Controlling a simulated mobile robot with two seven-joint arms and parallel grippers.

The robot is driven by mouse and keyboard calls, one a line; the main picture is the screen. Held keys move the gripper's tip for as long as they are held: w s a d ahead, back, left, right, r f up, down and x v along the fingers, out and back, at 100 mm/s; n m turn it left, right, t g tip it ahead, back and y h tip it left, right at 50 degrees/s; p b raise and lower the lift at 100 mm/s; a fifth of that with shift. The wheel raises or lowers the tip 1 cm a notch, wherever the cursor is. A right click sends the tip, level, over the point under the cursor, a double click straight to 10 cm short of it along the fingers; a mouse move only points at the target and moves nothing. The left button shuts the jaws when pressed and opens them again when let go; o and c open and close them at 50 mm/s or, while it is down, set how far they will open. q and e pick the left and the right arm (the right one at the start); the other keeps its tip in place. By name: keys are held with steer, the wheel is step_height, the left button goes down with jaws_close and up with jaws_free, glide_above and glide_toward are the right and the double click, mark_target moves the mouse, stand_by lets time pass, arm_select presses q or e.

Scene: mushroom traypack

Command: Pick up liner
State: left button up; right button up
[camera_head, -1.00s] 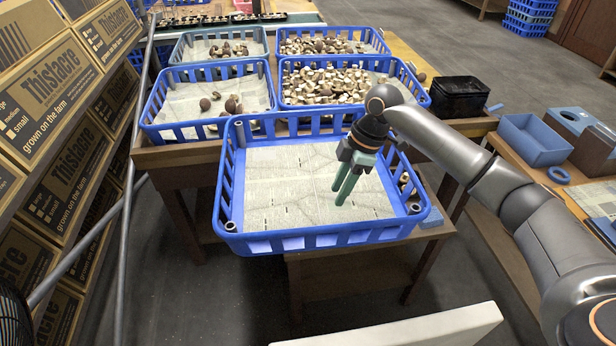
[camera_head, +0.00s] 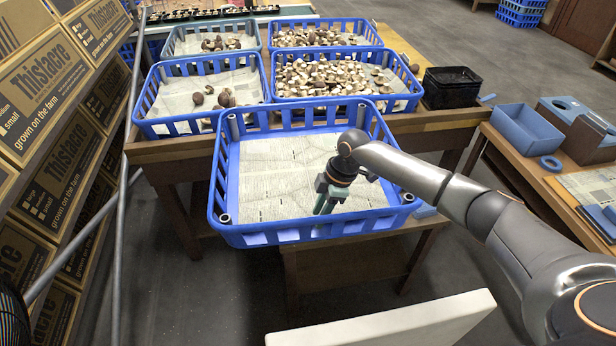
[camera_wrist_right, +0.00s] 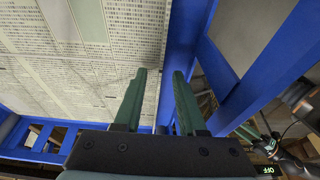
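The liner, a printed newspaper-like sheet (camera_head: 275,180), lies flat in the floor of the front blue crate (camera_head: 300,234). It also fills the upper left of the right wrist view (camera_wrist_right: 70,50). My right gripper (camera_head: 322,211) reaches down inside the crate near its front wall, fingers pointing at the sheet. In the right wrist view its two green fingers (camera_wrist_right: 160,72) are apart with nothing between them, beside the blue crate wall (camera_wrist_right: 180,55). Whether the tips touch the sheet cannot be told.
Several more crates stand behind, some with lined floors, holding mushrooms (camera_head: 320,75). A black bin (camera_head: 452,86) and a blue-grey box (camera_head: 525,130) are at the right. Stacked cardboard boxes (camera_head: 50,110) line the left. Small tubes stand at the front crate's corners.

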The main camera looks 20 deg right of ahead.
jaws_close()
stand_by(1.4)
